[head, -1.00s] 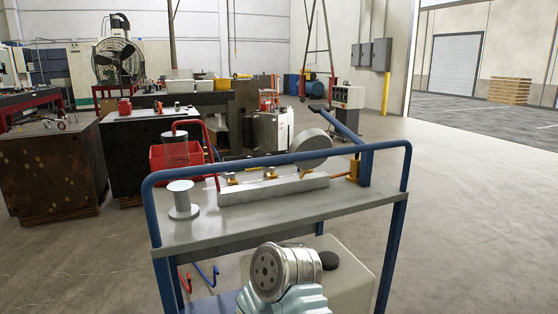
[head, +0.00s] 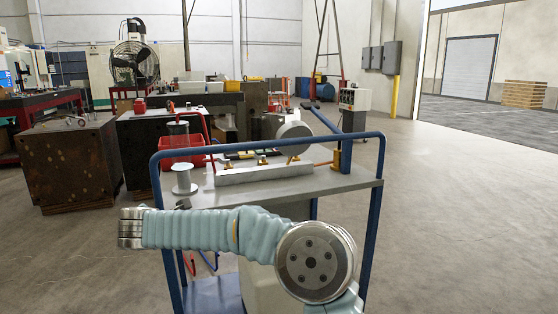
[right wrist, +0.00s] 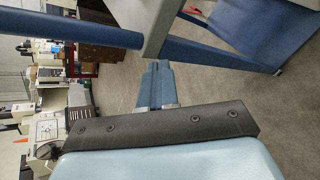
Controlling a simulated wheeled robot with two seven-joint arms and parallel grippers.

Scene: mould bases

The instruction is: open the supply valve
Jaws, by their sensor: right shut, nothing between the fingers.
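A blue-framed cart (head: 240,149) carries a long grey block (head: 262,173) with several small brass fittings (head: 262,160). I cannot tell which of these is the supply valve. My right gripper (right wrist: 157,86) is shut and empty in the right wrist view, beside the cart's blue frame. In the head view my pale-blue-sleeved arm crosses in front of the cart; its fingers are not clearly visible. My left gripper is out of view.
A metal spool (head: 184,180) stands on the cart's left end, and a red bin (head: 182,150) shows behind it. A rusty block (head: 72,162) stands on the left. The floor right of the cart is clear.

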